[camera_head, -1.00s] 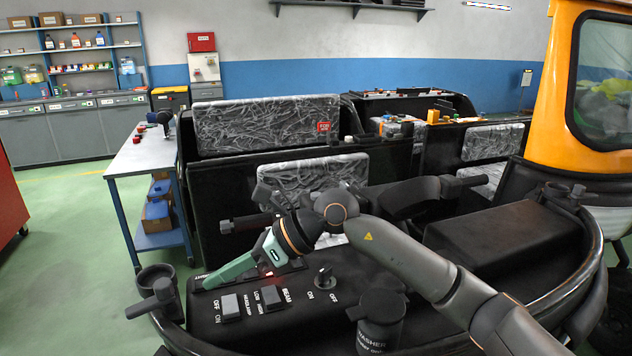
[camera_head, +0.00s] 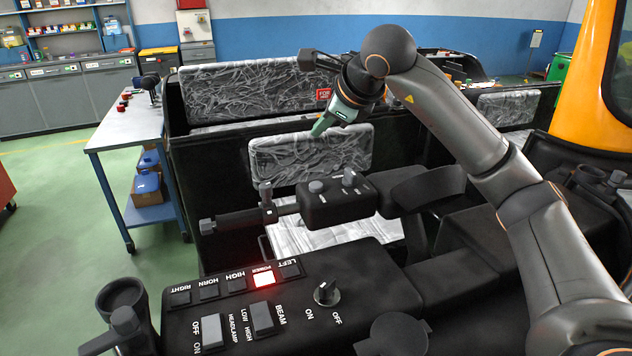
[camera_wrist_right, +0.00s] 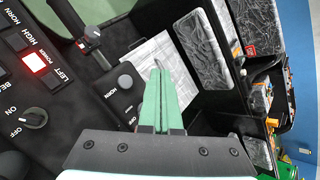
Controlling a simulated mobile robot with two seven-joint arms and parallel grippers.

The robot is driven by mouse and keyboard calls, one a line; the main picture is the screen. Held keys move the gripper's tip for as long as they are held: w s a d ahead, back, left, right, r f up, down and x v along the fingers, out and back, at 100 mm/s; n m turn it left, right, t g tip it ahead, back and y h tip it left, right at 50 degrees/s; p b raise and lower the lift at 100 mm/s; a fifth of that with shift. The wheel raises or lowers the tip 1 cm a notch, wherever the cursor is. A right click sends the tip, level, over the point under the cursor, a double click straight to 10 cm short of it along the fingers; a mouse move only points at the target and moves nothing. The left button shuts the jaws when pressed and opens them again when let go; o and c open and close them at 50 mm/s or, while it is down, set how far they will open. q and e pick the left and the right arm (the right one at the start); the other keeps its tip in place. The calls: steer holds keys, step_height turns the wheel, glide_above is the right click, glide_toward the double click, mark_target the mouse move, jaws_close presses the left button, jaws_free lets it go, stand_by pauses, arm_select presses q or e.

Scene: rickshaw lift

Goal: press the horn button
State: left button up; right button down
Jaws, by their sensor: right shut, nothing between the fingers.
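My right gripper (camera_head: 322,127) has green fingers, shut and empty, raised above and behind the handlebar switch box (camera_head: 322,214). The box carries a grey round knob (camera_head: 316,187) and a second knob (camera_head: 349,177). In the right wrist view a knob (camera_wrist_right: 125,81) beside a HORN label sits left of the shut fingers (camera_wrist_right: 160,80), apart from them. The dash panel (camera_head: 375,265) also has a dark HORN-labelled button (camera_head: 209,294), between RIGHT and HIGH. Nothing touches it. My left gripper is not in view.
A red POWER light (camera_head: 264,279) glows on the dash. Grey headlamp and beam switches (camera_head: 262,318) and a rotary ON/OFF switch (camera_head: 326,292) are nearby. Wrapped seats (camera_head: 310,155) stand behind the gripper. A workbench (camera_head: 130,125) is at the left.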

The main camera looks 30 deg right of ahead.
steer(key=shift+f, duration=0.1)
steer(key=b, duration=0.7)
glide_above(321, 187)
step_height(321, 187, down, 8)
steer(key=shift+r, duration=0.15)
steer(key=shift+f+b, duration=0.45)
steer(key=shift+f, duration=0.05)
stand_by(0.4)
stand_by(0.6)
steer(key=shift+f, duration=0.1)
steer(key=shift+f, duration=0.3)
